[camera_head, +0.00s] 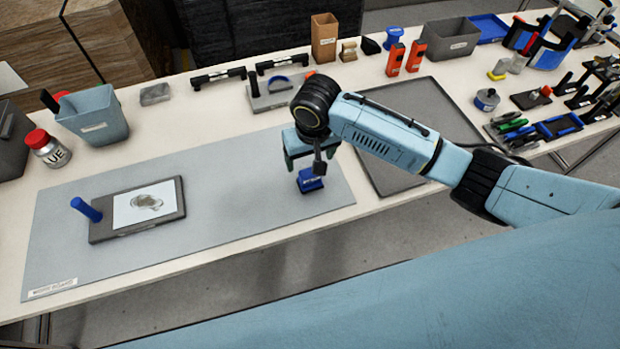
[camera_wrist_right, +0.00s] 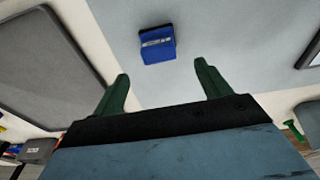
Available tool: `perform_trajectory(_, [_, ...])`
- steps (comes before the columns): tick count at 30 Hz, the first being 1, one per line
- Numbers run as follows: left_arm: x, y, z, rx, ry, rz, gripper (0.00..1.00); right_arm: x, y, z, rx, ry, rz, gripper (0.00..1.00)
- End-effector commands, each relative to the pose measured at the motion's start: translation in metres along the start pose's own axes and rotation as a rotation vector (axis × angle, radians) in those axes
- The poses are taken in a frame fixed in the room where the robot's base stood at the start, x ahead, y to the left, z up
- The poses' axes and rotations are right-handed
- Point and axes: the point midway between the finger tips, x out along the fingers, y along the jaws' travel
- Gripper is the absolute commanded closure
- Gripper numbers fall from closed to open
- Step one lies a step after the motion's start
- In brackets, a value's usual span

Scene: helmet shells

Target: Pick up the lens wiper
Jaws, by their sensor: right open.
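A small blue block with a pale label, which I take as the lens wiper (camera_head: 311,182), stands on the grey mat near its right end. The label is too small to read. My right gripper (camera_head: 303,162) is just above and behind it in the head view, open and pointing down. In the right wrist view the wiper (camera_wrist_right: 158,45) lies beyond the two green fingertips of the right gripper (camera_wrist_right: 161,72), roughly centred between them and apart from both. Nothing is between the fingers. My left gripper is not in view.
The grey mat (camera_head: 230,200) is mostly bare. A dark-framed board (camera_head: 105,229) with a blue cylinder (camera_head: 86,209) lies at its left. A dark tray (camera_head: 415,105) lies right, under my right arm. Bins, orange devices (camera_head: 395,60) and another blue item (camera_head: 394,36) stand behind.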

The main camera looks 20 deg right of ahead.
Motion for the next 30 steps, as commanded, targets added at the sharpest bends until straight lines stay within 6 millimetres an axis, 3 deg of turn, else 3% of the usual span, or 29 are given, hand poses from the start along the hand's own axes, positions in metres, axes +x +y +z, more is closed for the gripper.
perform_trajectory(3, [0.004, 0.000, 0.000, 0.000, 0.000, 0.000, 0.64, 0.020, 0.000, 0.000, 0.000, -0.001, 0.001, 0.24])
perform_trajectory(11, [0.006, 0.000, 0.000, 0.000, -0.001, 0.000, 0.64, 0.039, 0.000, 0.002, -0.001, 0.000, 0.000, 0.24])
perform_trajectory(18, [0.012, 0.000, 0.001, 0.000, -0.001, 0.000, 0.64, 0.074, 0.000, 0.007, -0.001, 0.000, 0.000, 0.24])
perform_trajectory(28, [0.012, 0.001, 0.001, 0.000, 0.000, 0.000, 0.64, 0.082, 0.001, 0.006, -0.002, 0.002, -0.001, 0.24])
perform_trajectory(30, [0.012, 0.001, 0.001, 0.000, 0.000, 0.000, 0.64, 0.082, 0.001, 0.006, -0.002, 0.002, -0.001, 0.31])
